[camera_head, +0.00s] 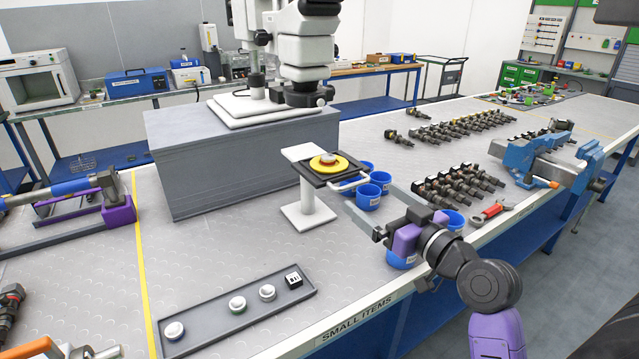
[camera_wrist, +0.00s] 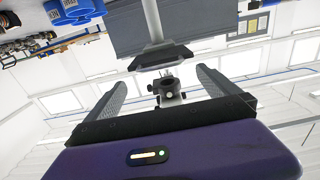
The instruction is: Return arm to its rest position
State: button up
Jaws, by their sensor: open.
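My gripper (camera_head: 368,205) is open and empty in the head view, at the end of my arm, which reaches in from the lower right. Its two fingers point up and left toward a small white stand (camera_head: 309,205) that bears a dark square plate with a yellow disc (camera_head: 329,163). The fingers are close to the plate's right side in the picture; I cannot tell the exact gap. In the wrist view my gripper (camera_wrist: 158,88) shows two spread fingers with nothing between them, and the dark plate (camera_wrist: 160,57) lies beyond the fingertips.
Blue cups (camera_head: 369,196) stand behind my gripper, with rows of injectors (camera_head: 458,186) and a blue vise (camera_head: 540,155) to the right. A grey tray (camera_head: 237,310) with small parts lies at front left. A grey block (camera_head: 235,165) bears a microscope (camera_head: 304,50).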

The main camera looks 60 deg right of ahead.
jog(key=s+a+f+n+y, duration=0.2)
jog(key=a+f, duration=0.3)
jog(key=a, duration=0.7)
jog(key=s+a+f+n+y, duration=0.2)
jog(key=s+a+f+y, duration=0.2)
jog(key=a, duration=0.7)
jog(key=s+a+f+n+y, duration=0.2)
jog(key=s+a+f, duration=0.3)
jog(key=a, duration=0.7)
jog(key=shift+s+a+f+g+y, duration=0.15)
jog(key=shift+a+f+g+y, duration=0.15)
jog(key=shift+f+y, duration=0.45)
jog(key=shift+f, duration=0.15)
